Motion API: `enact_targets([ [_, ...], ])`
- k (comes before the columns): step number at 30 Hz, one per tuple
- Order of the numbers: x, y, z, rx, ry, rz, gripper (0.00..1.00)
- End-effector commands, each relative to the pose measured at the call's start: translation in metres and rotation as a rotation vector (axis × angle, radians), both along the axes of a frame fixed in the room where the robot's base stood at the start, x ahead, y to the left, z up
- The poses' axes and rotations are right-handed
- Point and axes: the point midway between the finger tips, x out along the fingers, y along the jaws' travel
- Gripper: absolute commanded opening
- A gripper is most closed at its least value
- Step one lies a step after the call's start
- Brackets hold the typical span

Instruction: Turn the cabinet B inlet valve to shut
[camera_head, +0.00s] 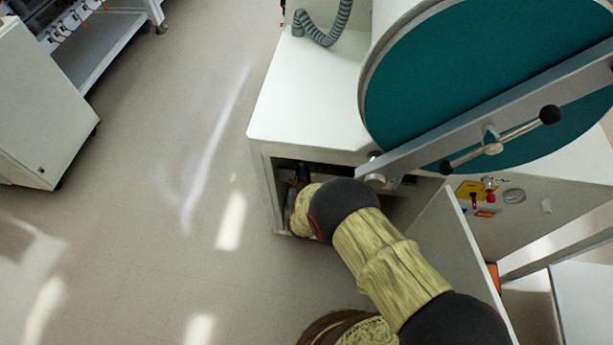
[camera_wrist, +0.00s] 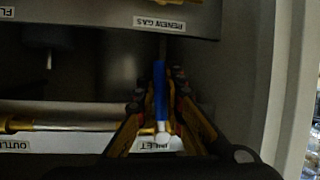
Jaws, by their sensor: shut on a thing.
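The inlet valve's blue lever handle (camera_wrist: 159,85) runs up and down in the wrist view, above a label partly hidden and ending in "LET". My gripper (camera_wrist: 160,98) is shut on this handle, one finger on each side. A pale knob or tip (camera_wrist: 162,133) shows at the handle's near end. A brass pipe (camera_wrist: 55,126) runs crosswise to the left of the handle. In the head view my arm reaches into the low opening of the white cabinet (camera_head: 310,110), and the valve and fingertips are hidden there. I cannot tell which cabinet letter this is.
An "OUTLET" label (camera_wrist: 14,146) and a "RENEW GAS" label (camera_wrist: 159,24) appear upside down. A pale side wall (camera_wrist: 238,80) stands close right of my gripper. In the head view an open door panel (camera_head: 455,245) stands right of my arm.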

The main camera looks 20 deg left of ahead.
Motion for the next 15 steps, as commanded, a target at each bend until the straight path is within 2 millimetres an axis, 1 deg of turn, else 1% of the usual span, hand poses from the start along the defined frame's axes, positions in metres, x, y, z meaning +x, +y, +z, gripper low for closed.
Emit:
enact_targets([
  [2, -0.0013, 0.0015, -0.0028, 0.031, 0.009, 0.002, 0.00],
  [6, -0.0016, 0.0047, -0.0015, 0.074, 0.019, 0.001, 0.00],
  [15, -0.0022, 0.0065, -0.0013, 0.105, 0.028, 0.001, 0.00],
])
